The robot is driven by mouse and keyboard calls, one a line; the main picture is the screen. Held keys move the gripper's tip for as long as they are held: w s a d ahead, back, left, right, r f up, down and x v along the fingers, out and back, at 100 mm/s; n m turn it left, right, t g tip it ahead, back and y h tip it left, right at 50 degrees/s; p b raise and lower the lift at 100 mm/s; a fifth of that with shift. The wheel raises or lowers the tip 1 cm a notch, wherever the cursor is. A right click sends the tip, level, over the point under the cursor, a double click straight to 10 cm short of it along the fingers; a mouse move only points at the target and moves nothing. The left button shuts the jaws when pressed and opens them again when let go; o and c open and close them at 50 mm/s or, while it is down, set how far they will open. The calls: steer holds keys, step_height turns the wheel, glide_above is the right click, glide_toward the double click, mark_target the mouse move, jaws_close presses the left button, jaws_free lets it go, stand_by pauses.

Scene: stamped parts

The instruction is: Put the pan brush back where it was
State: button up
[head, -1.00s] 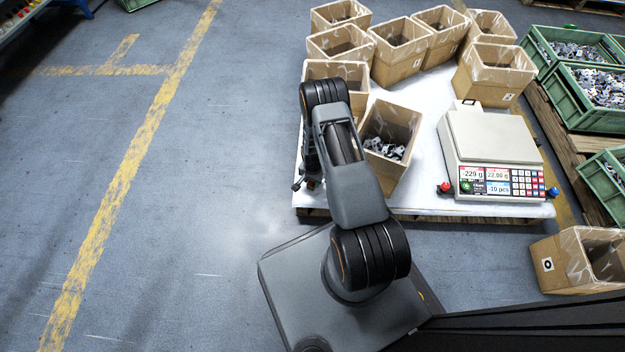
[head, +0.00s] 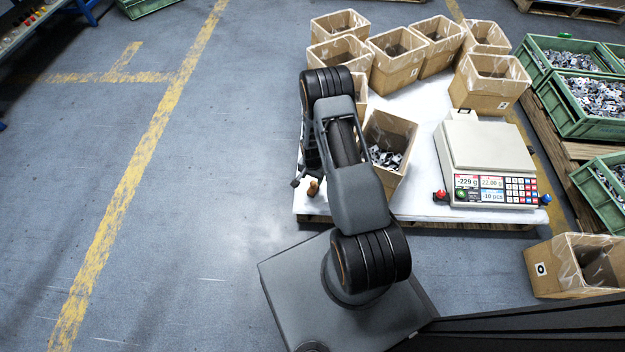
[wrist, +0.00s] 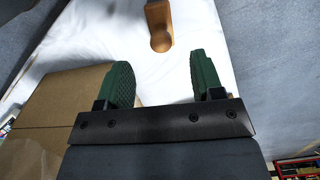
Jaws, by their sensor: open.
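The pan brush appears as a brown wooden handle (head: 314,187) near the front left corner of the white-topped pallet. In the wrist view its rounded wooden end (wrist: 160,28) lies beyond my fingertips, with clear white surface between. My gripper (wrist: 163,72) is open and empty, with its two green pads apart. The bristles are not in clear view.
A cardboard box (head: 404,136) of metal parts stands right of my arm, and a counting scale (head: 487,150) stands farther right. Several more boxes (head: 395,72) stand at the back. The floor (head: 230,150) to the left is clear.

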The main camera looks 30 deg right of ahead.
step_height(320, 180, up, 3)
steer(key=shift+r+p, duration=0.15)
steer(key=shift+p, duration=0.25)
step_height(320, 180, up, 13)
steer(key=w+a+n, duration=0.2)
step_height(320, 180, up, 10)
steer(key=n+t, duration=0.1)
steer(key=n, duration=0.2)
glide_above(312, 183)
steer(key=s+a, duration=0.1)
steer(key=a, duration=0.3)
steer(key=s+a+r+n, duration=0.2)
steer(key=s+r, duration=0.5)
steer(key=s+a+r+n+t, duration=0.1)
steer(key=s+a+r+n, duration=0.2)
steer(key=s+r, duration=0.5)
steer(key=shift+r+t, duration=0.3)
steer(key=shift+r, duration=0.1)
